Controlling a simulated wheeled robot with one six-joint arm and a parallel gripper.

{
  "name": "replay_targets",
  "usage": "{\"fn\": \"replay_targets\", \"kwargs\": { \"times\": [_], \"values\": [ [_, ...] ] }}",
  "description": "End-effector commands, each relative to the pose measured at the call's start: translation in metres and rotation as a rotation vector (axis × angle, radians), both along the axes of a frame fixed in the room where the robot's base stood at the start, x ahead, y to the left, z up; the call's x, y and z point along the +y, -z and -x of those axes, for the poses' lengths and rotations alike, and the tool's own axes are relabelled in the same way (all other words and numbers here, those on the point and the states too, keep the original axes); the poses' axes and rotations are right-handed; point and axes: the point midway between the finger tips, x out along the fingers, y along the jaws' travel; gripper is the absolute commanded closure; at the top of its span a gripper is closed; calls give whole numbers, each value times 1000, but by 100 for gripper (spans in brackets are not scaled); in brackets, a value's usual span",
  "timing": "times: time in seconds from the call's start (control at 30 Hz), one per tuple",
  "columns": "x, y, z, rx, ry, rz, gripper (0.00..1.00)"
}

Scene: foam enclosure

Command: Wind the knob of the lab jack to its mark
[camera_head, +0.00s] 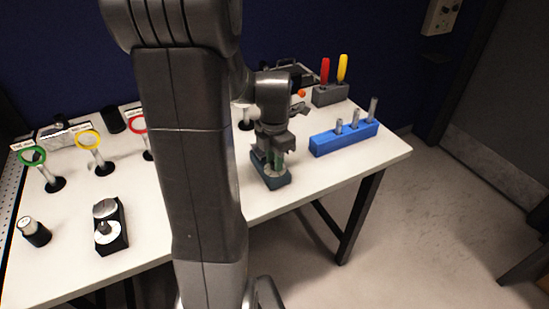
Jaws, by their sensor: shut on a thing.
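The lab jack appears to be the small blue-grey block (280,184) near the front edge of the white table, right of my arm. A pale round dial shows on its top. The fingers cover much of the knob. The mark is too small to make out, and I cannot tell the knob's angle against it.
A blue block with several metal pegs (345,137) stands to the right. Behind it is a grey holder (330,95) with red and yellow handles. My arm hides the table's middle.

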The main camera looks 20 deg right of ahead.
Motion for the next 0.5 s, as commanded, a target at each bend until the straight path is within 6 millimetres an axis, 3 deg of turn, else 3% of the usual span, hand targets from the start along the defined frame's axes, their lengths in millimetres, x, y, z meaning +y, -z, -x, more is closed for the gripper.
{"fn": "replay_targets", "kwargs": {
  "times": [0.5],
  "values": [
    [0,0,0,0,-31,1,99]
  ]
}}
